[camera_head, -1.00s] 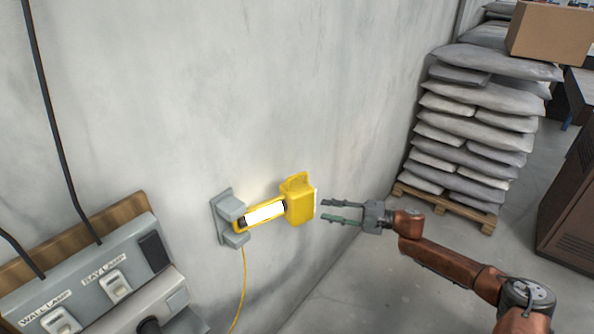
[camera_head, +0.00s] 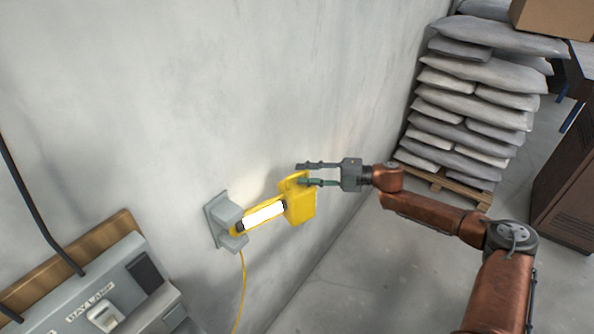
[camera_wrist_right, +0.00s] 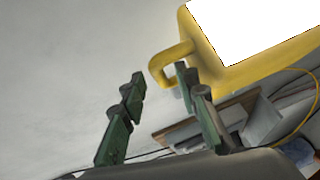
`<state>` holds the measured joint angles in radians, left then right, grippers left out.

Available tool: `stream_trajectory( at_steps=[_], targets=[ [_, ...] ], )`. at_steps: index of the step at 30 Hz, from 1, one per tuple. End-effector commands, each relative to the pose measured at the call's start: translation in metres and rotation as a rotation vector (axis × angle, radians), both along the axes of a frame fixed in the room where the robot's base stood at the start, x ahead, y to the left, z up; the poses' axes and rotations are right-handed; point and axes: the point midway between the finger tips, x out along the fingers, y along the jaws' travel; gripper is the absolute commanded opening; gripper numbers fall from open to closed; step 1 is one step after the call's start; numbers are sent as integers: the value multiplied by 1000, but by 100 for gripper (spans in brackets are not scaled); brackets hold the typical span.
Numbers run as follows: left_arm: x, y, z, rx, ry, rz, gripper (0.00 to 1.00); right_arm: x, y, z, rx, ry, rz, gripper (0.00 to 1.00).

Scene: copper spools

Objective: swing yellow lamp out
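The yellow lamp (camera_head: 301,206) is on a grey wall bracket (camera_head: 226,221), its lit white panel showing and its head close to the wall. A yellow loop handle (camera_head: 291,179) tops the head; it also shows in the right wrist view (camera_wrist_right: 171,64). My right gripper (camera_head: 308,174) is open at the handle, its fingers pointing left. In the right wrist view the fingers (camera_wrist_right: 160,82) are apart, one overlapping the handle's edge and the other on the wall side. I cannot tell whether they touch it. My left gripper is not in view.
A grey switch box (camera_head: 125,283) on a wooden board is at the lower left. A yellow cord (camera_head: 243,290) hangs below the bracket. Stacked sacks (camera_head: 470,100) on a pallet and a brown cabinet (camera_head: 568,200) stand at the right. The floor between is clear.

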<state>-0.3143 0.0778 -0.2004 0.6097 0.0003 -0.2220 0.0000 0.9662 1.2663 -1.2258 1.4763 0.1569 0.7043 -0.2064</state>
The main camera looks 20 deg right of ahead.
Motion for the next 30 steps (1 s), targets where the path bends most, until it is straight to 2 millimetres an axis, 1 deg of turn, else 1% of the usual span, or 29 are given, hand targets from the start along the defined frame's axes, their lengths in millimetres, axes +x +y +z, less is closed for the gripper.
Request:
stream_trajectory(
  at_steps=[1, 3, 6, 12, 16, 27, 29, 30],
  targets=[
    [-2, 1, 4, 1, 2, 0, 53, 3, 8, 2, 2, 1, 2, 29],
    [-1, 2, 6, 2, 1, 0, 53, 7, 15, 0, 3, 0, 2, 29],
    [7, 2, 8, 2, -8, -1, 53, 11, 22, -2, 1, 0, 2, 29],
    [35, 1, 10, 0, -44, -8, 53, 12, 25, -4, 0, 0, 1, 29],
    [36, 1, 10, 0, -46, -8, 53, 12, 24, -4, 0, 0, 1, 29],
    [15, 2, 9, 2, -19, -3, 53, 12, 24, -4, 0, 0, 1, 3],
    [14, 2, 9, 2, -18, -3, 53, 12, 24, -4, 1, 1, 1, 0],
    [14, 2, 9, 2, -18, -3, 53, 12, 24, -4, 1, 1, 1, 0]
  ],
)
